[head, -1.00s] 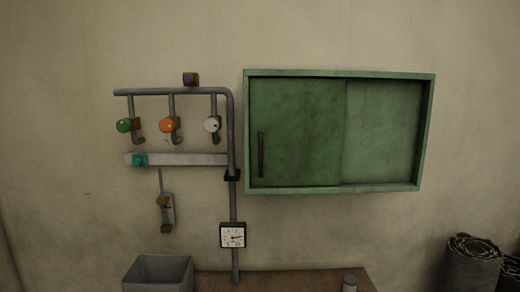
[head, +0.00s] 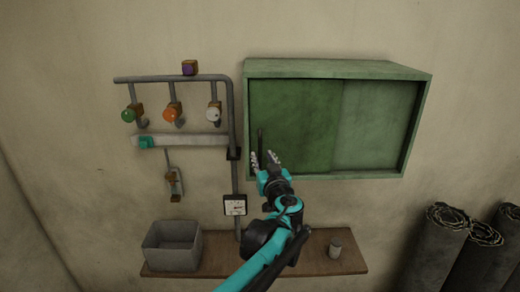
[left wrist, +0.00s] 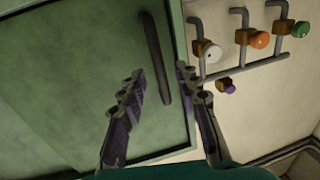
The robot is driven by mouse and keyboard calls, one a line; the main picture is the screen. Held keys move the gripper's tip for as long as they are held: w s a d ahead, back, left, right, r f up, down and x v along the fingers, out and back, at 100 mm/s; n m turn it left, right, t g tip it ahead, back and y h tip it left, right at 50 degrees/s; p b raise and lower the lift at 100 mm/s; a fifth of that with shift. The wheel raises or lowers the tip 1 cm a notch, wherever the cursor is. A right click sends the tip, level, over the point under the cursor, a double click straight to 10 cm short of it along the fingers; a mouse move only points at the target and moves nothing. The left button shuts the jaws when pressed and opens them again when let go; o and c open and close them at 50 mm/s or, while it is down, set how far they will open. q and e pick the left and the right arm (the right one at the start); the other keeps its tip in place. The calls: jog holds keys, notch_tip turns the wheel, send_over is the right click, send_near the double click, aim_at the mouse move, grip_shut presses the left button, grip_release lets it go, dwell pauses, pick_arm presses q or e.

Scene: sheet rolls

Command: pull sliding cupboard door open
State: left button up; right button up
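The green cupboard (head: 340,68) hangs on the wall, with a darker front door panel (head: 305,120) on the left and a paler panel (head: 372,125) on the right. A dark vertical bar handle (head: 261,138) is near the front panel's left edge. My left gripper (head: 264,160) is at the handle's lower end, fingers apart. In the left wrist view the handle (left wrist: 156,58) appears between the two open fingers (left wrist: 158,85), with visible gaps on both sides. I cannot tell whether the fingertips reach its depth. My right gripper is out of view.
Left of the cupboard are grey pipes (head: 231,110) with green, orange and white knobs, and a gauge (head: 235,205). Below, a wooden shelf (head: 325,255) carries a grey bin (head: 172,247) and a small cup (head: 336,248). Dark rolls (head: 435,250) stand at right.

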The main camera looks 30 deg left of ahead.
aim_at(261, 154)
pick_arm(q)
jog(key=x, duration=0.4)
jog(key=shift+w+f+p, duration=0.1)
jog(key=shift+p, duration=0.2)
grip_shut()
